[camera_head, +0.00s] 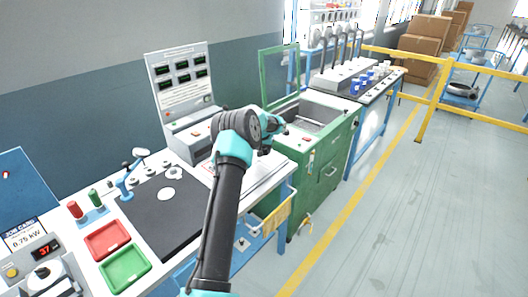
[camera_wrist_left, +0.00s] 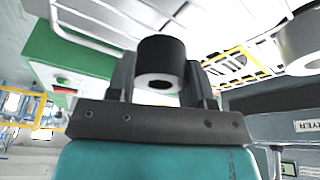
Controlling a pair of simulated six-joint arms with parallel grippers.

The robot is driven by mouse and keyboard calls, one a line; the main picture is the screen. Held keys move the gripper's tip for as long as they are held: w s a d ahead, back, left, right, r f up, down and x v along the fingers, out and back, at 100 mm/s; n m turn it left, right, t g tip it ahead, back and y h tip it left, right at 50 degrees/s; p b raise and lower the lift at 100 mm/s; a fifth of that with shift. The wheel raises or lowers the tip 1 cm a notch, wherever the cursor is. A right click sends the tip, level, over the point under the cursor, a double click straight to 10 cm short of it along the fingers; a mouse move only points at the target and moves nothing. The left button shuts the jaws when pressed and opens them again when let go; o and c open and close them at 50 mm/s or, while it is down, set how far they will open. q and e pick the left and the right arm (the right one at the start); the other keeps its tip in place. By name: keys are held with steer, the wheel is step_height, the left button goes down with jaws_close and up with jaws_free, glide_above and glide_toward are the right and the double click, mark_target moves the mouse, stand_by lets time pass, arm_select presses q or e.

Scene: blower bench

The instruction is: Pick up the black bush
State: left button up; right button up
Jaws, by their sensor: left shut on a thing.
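The black bush (camera_wrist_left: 161,52) shows in the left wrist view as a short dark cylinder with a pale end face and a round hole. It sits between the two fingers of my left gripper (camera_wrist_left: 163,78), which is shut on it. In the head view my left gripper (camera_head: 279,128) is in front of the green cabinet, over the far right part of the white bench. There I cannot make out the bush, as my own wrist covers that area. My right gripper is not in view.
The green cabinet (camera_head: 322,178) has its framed lid (camera_head: 279,78) raised. A grey display panel (camera_head: 181,80) stands behind the bench. A black mat (camera_head: 160,215), a red tray (camera_head: 107,240) and a green tray (camera_head: 125,268) lie at the left.

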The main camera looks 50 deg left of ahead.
arm_select(q)
steer(key=shift+r, duration=0.65)
steer(key=shift+s+d+r, duration=0.3)
steer(key=shift+r, duration=0.1)
steer(key=s+d+r, duration=0.1)
steer(key=s+d, duration=0.9)
steer(key=d, duration=0.1)
steer(key=shift+d+r, duration=0.15)
steer(key=shift+d, duration=0.1)
